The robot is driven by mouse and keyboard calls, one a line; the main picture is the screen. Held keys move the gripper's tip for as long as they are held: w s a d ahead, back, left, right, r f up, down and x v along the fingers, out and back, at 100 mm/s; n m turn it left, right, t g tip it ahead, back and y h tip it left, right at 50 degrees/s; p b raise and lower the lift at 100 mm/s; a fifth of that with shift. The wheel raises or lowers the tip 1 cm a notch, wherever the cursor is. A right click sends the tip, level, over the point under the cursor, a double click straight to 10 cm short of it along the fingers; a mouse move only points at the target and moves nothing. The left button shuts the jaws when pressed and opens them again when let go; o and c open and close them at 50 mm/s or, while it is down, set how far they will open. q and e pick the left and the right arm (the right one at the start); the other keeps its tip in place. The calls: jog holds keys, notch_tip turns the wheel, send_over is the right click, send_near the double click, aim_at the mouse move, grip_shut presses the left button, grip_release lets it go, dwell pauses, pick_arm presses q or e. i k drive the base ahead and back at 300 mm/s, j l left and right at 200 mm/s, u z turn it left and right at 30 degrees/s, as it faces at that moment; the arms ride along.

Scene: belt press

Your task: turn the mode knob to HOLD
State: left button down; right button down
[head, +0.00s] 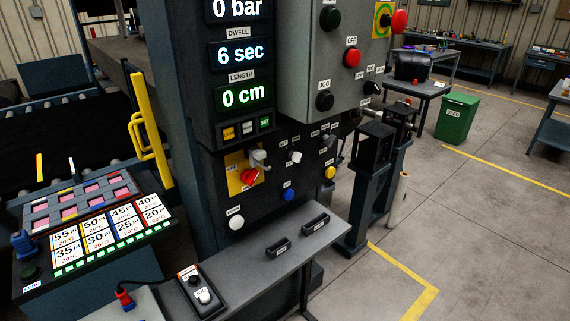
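A grey control box (300,60) hangs at the upper middle of the head view. A black knob (373,88) sits at its lower right, with several small white labels around it. It looks like the mode knob, but the labels are too small to read, so I cannot tell which position it points to or which label is HOLD. Another round black control (325,101) is to its left, under a label that seems to read JOG. Neither of my grippers is in view.
Dark posts (372,165) stand below the box. A grey shelf (255,262) juts out in front.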

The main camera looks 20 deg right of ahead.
aim_at(327, 140)
jog(key=l, duration=0.4)
jog(key=i+l+z, duration=0.1)
jog(key=l, duration=0.35)
jog(key=i+l+z, duration=0.1)
jog(key=l, duration=0.3)
